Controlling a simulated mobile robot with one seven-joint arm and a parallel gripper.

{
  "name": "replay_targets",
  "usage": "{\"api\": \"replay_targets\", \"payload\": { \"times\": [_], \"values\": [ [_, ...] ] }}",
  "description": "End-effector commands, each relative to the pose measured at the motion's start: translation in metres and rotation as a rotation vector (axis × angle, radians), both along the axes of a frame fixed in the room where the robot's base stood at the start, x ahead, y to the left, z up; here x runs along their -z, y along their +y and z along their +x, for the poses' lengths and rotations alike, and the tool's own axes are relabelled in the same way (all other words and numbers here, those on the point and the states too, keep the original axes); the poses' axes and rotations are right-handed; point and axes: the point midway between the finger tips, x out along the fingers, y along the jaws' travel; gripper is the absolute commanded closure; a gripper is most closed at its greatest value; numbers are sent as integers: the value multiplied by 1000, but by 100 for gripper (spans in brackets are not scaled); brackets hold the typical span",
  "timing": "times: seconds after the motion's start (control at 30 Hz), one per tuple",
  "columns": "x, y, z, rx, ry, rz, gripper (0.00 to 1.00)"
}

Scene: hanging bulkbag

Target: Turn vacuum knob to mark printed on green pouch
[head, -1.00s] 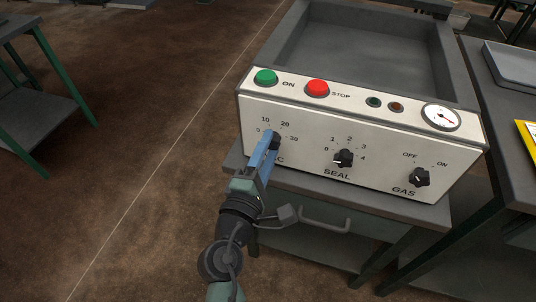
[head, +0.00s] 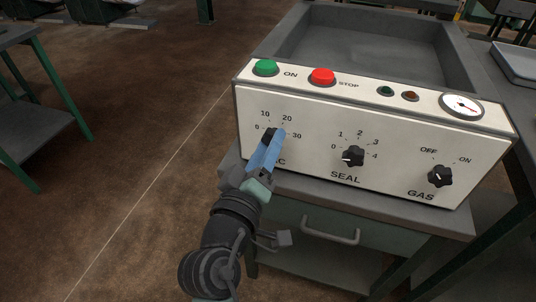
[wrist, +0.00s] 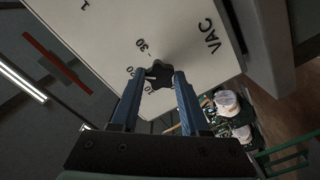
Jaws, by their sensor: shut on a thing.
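The vacuum knob (head: 268,134) is a black lobed knob at the left of the white control panel, with 0, 10, 20 and 30 printed around it. My gripper (wrist: 160,76) is shut on this knob, one blue finger on each side. In the wrist view the knob (wrist: 158,72) sits between the fingertips. Its white pointer line faces left there, toward the 20 and 10 side; the exact reading is unclear. In the head view my fingers cover part of the knob and of the VAC label. The green pouch is not in view.
The panel (head: 330,115) also has a SEAL knob (head: 352,156), a GAS knob (head: 440,176), a green button (head: 266,67), a red button (head: 322,77) and a gauge (head: 462,105). A drawer handle (head: 330,230) sticks out below. Open floor lies left.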

Motion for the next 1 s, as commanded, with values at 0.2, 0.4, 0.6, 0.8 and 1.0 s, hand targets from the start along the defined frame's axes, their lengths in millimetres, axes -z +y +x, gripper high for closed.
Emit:
{"api": "replay_targets", "payload": {
  "times": [0.2,0.4,0.6,0.8,1.0],
  "values": [
    [5,0,0,1,-65,198,100],
    [4,0,0,0,-122,378,100],
    [4,0,0,1,-176,546,100],
    [4,0,0,1,-220,682,100],
    [3,0,0,1,-249,775,100]
  ]
}}
